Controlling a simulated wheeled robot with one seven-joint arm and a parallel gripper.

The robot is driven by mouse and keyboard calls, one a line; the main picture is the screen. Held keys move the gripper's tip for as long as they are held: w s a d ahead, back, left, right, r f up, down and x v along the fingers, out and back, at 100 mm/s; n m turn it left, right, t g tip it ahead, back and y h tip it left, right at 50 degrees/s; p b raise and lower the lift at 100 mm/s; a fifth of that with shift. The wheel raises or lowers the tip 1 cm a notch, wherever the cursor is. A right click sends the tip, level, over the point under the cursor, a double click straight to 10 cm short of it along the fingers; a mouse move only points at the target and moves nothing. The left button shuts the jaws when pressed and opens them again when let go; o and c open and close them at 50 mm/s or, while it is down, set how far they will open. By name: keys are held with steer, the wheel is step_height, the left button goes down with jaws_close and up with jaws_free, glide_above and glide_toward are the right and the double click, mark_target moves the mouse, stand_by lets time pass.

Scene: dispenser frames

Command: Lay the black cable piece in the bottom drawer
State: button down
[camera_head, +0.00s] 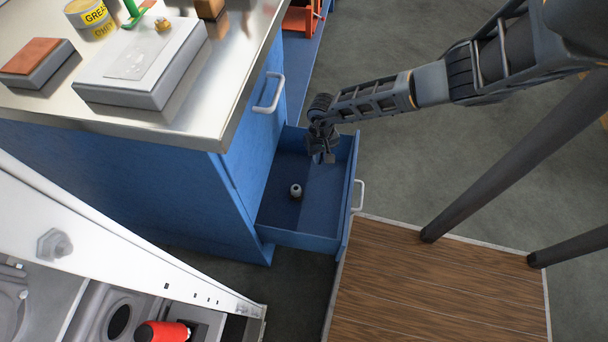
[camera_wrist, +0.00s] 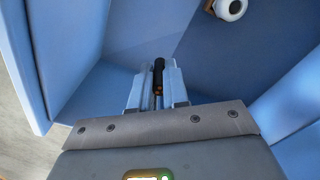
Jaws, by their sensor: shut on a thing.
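The blue bottom drawer (camera_head: 297,239) is pulled open from the cabinet in the head view. Its blue interior (camera_wrist: 117,75) fills most of the wrist view. My gripper (camera_head: 323,155) is over the back right part of the drawer. In the wrist view my gripper (camera_wrist: 158,90) is shut on the black cable piece (camera_wrist: 159,66), whose dark end sticks out past the fingertips. The cable piece is too small to make out in the head view. I cannot tell whether it touches the drawer floor.
A small white-topped item (camera_head: 296,191) stands in the drawer, and it shows in the wrist view (camera_wrist: 231,8). The drawer handle (camera_head: 358,195) is on its right side. A metal worktop (camera_head: 190,122) overhangs on the left. A wooden platform (camera_head: 440,290) lies at the front right.

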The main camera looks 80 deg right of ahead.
step_height(320, 180, down, 8)
steer(key=b, duration=0.3)
steer(key=shift+f+b, duration=0.15)
steer(key=shift+b, duration=0.25)
steer(key=shift+f, duration=0.15)
steer(key=c, duration=1.1)
jaws_free()
step_height(320, 180, up, 12)
steer(key=p, duration=0.5)
steer(key=shift+p, duration=0.3)
